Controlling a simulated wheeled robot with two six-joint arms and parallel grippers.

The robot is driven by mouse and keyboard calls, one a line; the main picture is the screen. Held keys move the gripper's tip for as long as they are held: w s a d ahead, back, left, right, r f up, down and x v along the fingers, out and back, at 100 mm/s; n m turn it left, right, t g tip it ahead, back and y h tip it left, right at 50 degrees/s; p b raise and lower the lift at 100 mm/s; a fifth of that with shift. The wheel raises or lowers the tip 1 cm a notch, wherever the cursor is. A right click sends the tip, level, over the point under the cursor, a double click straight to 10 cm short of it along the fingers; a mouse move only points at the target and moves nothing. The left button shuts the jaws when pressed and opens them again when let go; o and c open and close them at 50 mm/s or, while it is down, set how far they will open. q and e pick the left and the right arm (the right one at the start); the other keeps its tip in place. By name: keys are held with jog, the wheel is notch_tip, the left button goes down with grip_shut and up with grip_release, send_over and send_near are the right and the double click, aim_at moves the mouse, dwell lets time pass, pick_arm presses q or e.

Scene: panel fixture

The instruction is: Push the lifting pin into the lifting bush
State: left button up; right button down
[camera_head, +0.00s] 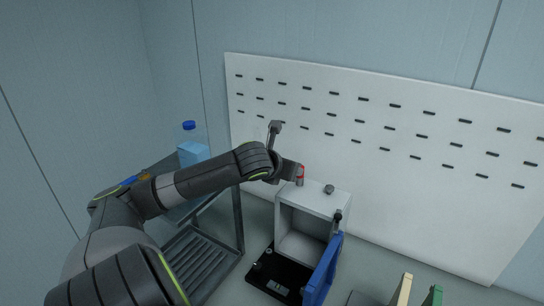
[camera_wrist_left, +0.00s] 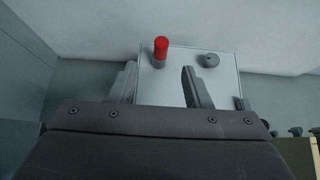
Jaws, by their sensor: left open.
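The lifting pin, a short cylinder with a red top and grey lower part (camera_head: 300,174), stands upright at the top of a white box (camera_head: 312,202). It also shows in the left wrist view (camera_wrist_left: 160,50). A round grey fitting (camera_head: 329,189) sits on the box top to its right, also in the wrist view (camera_wrist_left: 208,60). I cannot tell which part is the lifting bush; the pin's lower end is hard to make out. My left gripper (camera_wrist_left: 159,70) is open and empty, its fingers apart with the pin just beyond and between their tips. My right gripper is not in view.
The box's front is open, with a blue panel (camera_head: 322,272) at its right and a black plate (camera_head: 268,278) in front. A white slotted panel (camera_head: 390,130) stands behind. A rack with a blue-capped bottle (camera_head: 192,146) is at the left.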

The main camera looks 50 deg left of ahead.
pick_arm(q)
jog(key=p+v, duration=0.4)
jog(key=v, duration=0.6)
dwell(0.3)
jog(key=shift+d, duration=0.1)
